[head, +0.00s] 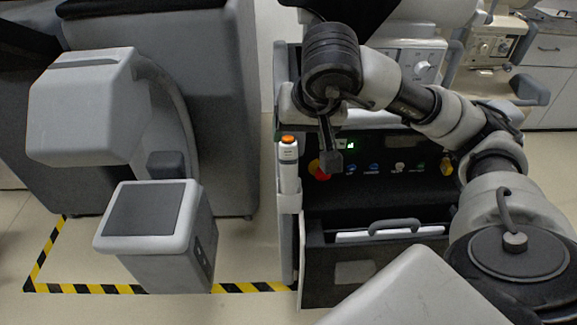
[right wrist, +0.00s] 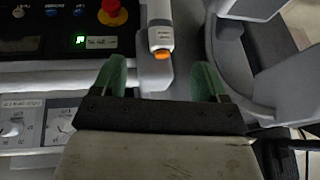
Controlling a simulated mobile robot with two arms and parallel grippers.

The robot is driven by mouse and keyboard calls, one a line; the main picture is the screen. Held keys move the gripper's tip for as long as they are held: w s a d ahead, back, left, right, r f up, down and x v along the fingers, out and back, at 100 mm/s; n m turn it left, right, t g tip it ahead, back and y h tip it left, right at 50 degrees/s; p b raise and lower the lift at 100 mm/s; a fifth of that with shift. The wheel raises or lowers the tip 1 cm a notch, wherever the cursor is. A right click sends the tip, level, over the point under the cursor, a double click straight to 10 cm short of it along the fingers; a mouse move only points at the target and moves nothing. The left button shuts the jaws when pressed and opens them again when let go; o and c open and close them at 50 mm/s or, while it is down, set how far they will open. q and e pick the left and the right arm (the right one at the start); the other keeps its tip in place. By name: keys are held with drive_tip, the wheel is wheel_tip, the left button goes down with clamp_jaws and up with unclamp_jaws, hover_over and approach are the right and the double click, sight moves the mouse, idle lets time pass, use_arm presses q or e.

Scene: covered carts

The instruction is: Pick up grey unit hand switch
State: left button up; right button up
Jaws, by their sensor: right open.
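The hand switch (head: 289,164) is a pale grey stick with an orange button on top. It stands upright in a holder on the left edge of the grey unit (head: 283,90). In the right wrist view the hand switch (right wrist: 160,25) lies ahead of the fingers, in line with the gap between them, its orange end towards me. My right gripper (head: 329,160) is above and just right of the switch in the head view. Its green-padded fingers (right wrist: 162,80) are apart with nothing between them. My left gripper is not in view.
The unit's black panel has a red knob (head: 320,169), coloured buttons and a small green display (head: 351,146). A drawer with a grey handle (head: 395,226) is below. A grey C-shaped machine (head: 85,105) stands left, with floor between. Black-yellow tape (head: 90,289) marks the floor.

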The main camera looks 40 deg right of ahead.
sight(290, 152)
drive_tip(key=x, duration=0.4)
drive_tip(key=shift+w+f, duration=0.1)
drive_tip(key=shift+f, duration=0.2)
drive_tip(key=x, duration=0.5)
drive_tip(key=shift+w+p, duration=0.2)
drive_tip(key=shift+p, duration=0.1)
drive_tip(key=c, duration=1.1)
drive_tip(key=shift+r, duration=0.1)
